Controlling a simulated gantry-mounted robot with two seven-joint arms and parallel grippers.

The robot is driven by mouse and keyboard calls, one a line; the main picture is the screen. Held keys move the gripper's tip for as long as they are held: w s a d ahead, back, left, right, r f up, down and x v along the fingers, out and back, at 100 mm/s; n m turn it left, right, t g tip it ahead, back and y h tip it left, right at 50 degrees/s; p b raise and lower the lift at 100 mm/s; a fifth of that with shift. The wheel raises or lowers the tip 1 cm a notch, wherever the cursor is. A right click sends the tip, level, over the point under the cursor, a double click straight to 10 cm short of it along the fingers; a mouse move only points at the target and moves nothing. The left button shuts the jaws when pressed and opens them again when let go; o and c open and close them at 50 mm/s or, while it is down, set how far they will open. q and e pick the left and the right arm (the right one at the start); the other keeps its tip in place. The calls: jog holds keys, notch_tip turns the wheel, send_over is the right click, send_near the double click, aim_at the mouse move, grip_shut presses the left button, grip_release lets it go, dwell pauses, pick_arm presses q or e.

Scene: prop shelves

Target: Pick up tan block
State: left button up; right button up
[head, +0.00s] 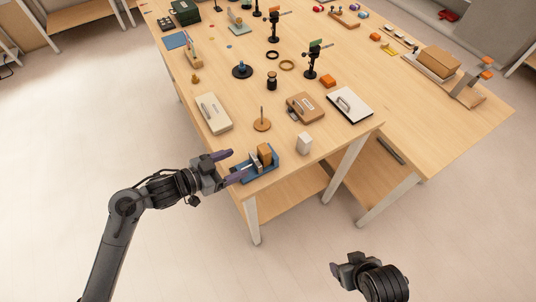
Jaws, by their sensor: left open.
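The tan block (265,154) stands upright in a blue holder (262,173) near the table's front left corner. A grey plate-like part of the holder is beside the block on its left. My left gripper (228,166) is open at the left end of the holder, its fingers pointing toward the block and apart from it. My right gripper (343,270) is low at the bottom right, over the floor and away from the table. Its fingers are small and foreshortened, so its opening does not show clearly.
A white block (304,143) stands right of the holder. Behind are a cream case (214,113), a wooden disc with a peg (262,125), a brown case (305,107) and a white board with a handle (350,105). Table legs and a lower shelf (290,187) are below.

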aim_at(260, 151)
pick_arm(q)
jog(key=shift+w+r+g+h, duration=0.15)
jog(key=shift+r+g+h, duration=0.15)
jog(key=shift+r+g, duration=0.15)
jog(key=shift+w+d+r+m, duration=0.1)
jog(key=shift+w+d+m, duration=0.05)
jog(key=shift+d+m, duration=0.15)
jog(key=x, duration=0.4)
jog(key=shift+d+r+b, duration=0.1)
jog(key=shift+d+b, duration=0.15)
jog(key=shift+b, duration=0.1)
jog(key=shift+x, duration=0.95)
jog(key=shift+r+b+x, duration=0.1)
jog(key=shift+b+x, duration=0.15)
jog(key=shift+x, duration=0.75)
jog(key=shift+r+b+x, duration=0.15)
jog(key=shift+b+x, duration=0.1)
jog(key=shift+x, duration=0.75)
jog(key=shift+d, duration=0.1)
jog(key=c, duration=1.1)
jog(key=shift+o, duration=0.2)
